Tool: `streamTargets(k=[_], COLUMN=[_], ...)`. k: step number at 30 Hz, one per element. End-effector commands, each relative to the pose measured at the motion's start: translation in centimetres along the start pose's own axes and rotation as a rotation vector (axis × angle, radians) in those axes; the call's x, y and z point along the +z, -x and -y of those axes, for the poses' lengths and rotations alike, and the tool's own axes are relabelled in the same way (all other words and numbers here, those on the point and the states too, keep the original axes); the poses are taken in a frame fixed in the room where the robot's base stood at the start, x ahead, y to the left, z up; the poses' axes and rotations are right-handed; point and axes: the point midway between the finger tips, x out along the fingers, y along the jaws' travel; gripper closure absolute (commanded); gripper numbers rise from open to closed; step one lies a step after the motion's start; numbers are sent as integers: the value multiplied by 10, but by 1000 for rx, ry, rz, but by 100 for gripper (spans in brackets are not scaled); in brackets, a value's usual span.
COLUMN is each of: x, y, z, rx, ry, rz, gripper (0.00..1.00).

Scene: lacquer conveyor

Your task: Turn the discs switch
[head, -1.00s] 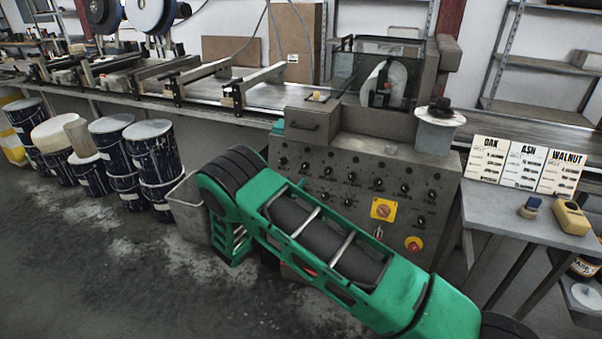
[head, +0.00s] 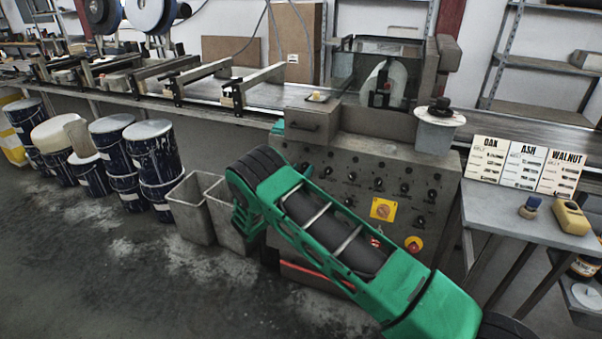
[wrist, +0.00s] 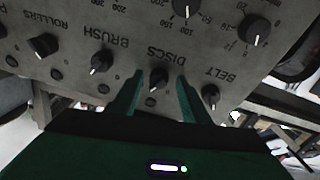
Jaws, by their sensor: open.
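In the wrist view, the control panel (wrist: 75,25) appears upside down. The discs switch (wrist: 157,81) is a black knob with a pale pointer mark, beside the DISCS lettering. My gripper (wrist: 161,76) is open, with one green finger on each side of this knob. I cannot tell whether either finger touches it. The belt knob (wrist: 211,96) is to the right and the brush knob (wrist: 101,62) to the left.
Further knobs stand close by, including a rollers knob (wrist: 43,45). In the head view, a yellow plate with a switch (head: 383,209) and a red button (head: 413,244) are on the panel. Grey bins (head: 190,208) stand left of my arm. A side table (head: 500,212) stands at right.

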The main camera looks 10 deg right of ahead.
Motion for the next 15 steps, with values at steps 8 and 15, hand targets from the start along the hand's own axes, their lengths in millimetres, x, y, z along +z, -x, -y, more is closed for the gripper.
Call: streamTargets(k=[8, 15], x=[0, 0], y=[-1, -1], z=[0, 0], rx=[0, 0], ry=[0, 0], rz=[0, 0], gripper=[60, 98])
